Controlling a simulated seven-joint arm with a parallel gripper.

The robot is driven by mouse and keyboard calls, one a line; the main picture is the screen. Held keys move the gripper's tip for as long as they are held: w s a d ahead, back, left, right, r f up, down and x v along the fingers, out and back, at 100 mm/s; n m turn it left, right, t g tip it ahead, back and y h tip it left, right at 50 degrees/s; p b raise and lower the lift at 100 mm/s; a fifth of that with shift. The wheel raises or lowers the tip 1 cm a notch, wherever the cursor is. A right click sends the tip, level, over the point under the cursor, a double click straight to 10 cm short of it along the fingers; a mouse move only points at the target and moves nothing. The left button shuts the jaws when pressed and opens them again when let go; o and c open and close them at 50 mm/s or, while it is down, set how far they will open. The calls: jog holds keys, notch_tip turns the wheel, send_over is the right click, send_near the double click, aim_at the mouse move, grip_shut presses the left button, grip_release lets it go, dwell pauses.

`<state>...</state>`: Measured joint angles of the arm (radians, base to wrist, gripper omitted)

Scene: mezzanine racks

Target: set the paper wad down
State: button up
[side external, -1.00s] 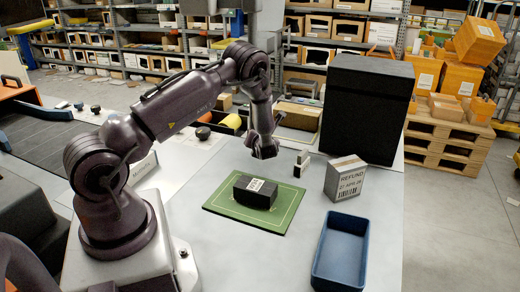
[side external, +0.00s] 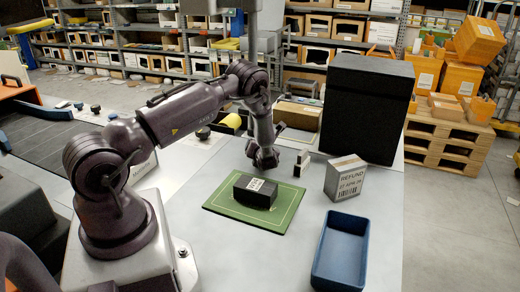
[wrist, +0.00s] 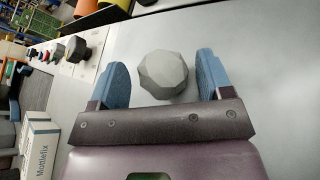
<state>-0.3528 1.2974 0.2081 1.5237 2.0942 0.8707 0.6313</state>
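The paper wad (wrist: 163,78) is a grey, faceted ball in the wrist view, lying between the two blue fingers of my gripper (wrist: 162,62). A narrow gap shows on each side of the wad, so the fingers look open and not pressed on it. The grey table surface lies behind it; whether the wad rests on it is hard to tell. In the side view my gripper (side external: 263,164) is low over the table behind the green mat. The wad cannot be made out there.
A black labelled block (side external: 255,193) sits on the green mat (side external: 225,207). A REFUND box (side external: 346,180), small upright pieces (side external: 301,163) and a tall black case (side external: 366,108) stand to the right. A blue tray (side external: 341,252) is at the front right. Table between mat and tray is clear.

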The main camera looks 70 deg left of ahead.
jog(key=shift+d+r, duration=0.25)
jog(key=shift+d, duration=0.15)
jog(key=v, duration=1.1)
jog(key=shift+r, duration=0.15)
jog(key=s+d+r+n+g+h, duration=0.2)
jog(key=s+d+r+n, duration=0.15)
jog(key=r+n, duration=0.45)
jog(key=s+d+r+n+g+h, duration=0.2)
jog(key=s+d+r+n, duration=0.15)
jog(key=r+n, duration=0.55)
jog(key=s+d+r+n+t+h, duration=0.3)
jog(key=s+d+r+n+h, duration=0.1)
jog(key=d, duration=0.5)
jog(key=s+d+r+n+t+h, duration=0.3)
jog(key=s+d+r+n+h, duration=0.1)
jog(key=s+d+r, duration=0.3)
jog(key=shift+d+r+n+h, duration=0.45)
jog(key=shift+d+h, duration=0.35)
jog(key=shift+d, duration=0.45)
